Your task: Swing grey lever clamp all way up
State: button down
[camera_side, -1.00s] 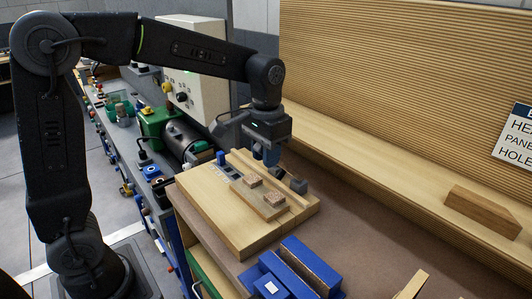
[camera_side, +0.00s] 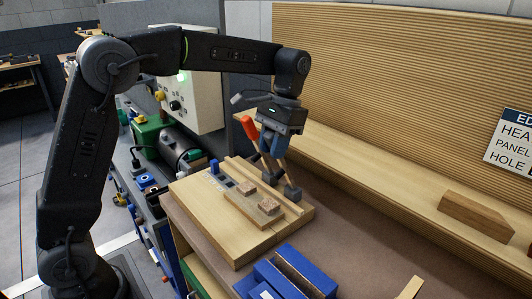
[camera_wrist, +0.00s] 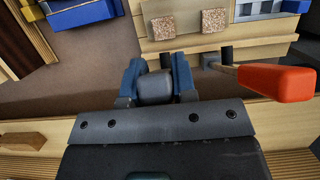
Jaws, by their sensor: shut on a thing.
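The grey handle of the lever clamp (camera_wrist: 155,88) shows in the wrist view between the two blue fingers of my gripper (camera_wrist: 157,74). The fingers press on it from both sides. In the side view my gripper (camera_side: 274,148) points down above the back edge of the wooden board; the grey handle is mostly hidden by the fingers there. An orange-red lever handle (camera_side: 250,129) stands tilted up just left of my gripper, close to it. It also shows in the wrist view (camera_wrist: 277,83), right of the fingers and apart from them. A dark grey block (camera_side: 293,193) sits at the board's back edge.
The wooden board (camera_side: 215,222) carries a smaller panel with two speckled blocks (camera_side: 246,188). Blue fixtures (camera_side: 288,277) stand in front. A wooden ledge (camera_side: 395,188) and ribbed wall rise behind. A loose wooden block (camera_side: 476,217) lies on the ledge at right.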

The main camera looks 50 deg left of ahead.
jog(key=shift+w+r, duration=0.1)
jog(key=shift+w, duration=0.2)
jog(key=c, duration=0.9)
grip_release()
jog(key=v, duration=0.7)
jog(key=shift+w+r, duration=0.2)
jog(key=shift+r, duration=0.05)
